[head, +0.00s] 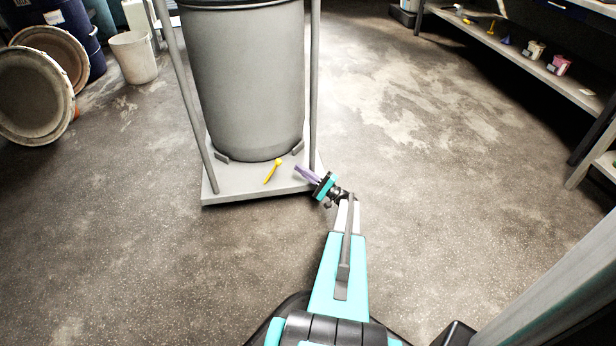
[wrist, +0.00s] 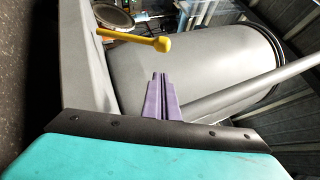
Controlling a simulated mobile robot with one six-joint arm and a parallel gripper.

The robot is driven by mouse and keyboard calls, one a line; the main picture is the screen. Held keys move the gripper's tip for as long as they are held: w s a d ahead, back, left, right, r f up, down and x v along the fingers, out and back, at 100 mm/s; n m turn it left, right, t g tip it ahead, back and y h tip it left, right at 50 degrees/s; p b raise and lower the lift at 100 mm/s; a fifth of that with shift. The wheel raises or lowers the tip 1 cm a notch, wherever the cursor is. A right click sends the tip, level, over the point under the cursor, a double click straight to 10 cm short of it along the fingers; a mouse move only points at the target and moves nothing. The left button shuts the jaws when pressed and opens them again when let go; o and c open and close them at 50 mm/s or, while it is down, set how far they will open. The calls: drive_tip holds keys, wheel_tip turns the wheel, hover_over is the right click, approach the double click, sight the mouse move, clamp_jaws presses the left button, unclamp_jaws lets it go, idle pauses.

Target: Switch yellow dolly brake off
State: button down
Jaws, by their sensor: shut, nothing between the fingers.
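The yellow brake lever (head: 273,171) stands tilted on the front part of the grey dolly (head: 235,185), in front of the drum. In the wrist view the lever (wrist: 135,38) lies across the upper left, with its rounded knob toward the middle. My gripper (head: 300,169) is at the right side of the dolly deck, to the right of the lever and apart from it. In the wrist view its purple fingers (wrist: 160,85) are together with nothing between them, below the lever's knob. Exact height over the deck cannot be told.
A large grey drum (head: 245,80) stands on the dolly between upright posts (head: 314,85); one post crosses the wrist view near my fingers. Round lids (head: 35,95) and a white bucket (head: 134,57) are at left. A shelf (head: 540,65) stands at right. The floor between is clear.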

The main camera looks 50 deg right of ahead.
drive_tip(key=w+a+r, duration=0.1)
drive_tip(key=w, duration=0.1)
drive_tip(key=shift+w+a+r+p, duration=0.4)
drive_tip(key=shift+w+a+b, duration=0.15)
drive_tip(key=shift+a+b, duration=0.1)
drive_tip(key=shift+b, duration=0.05)
drive_tip(key=shift+w+a+r, duration=0.3)
drive_tip(key=shift+a, duration=0.15)
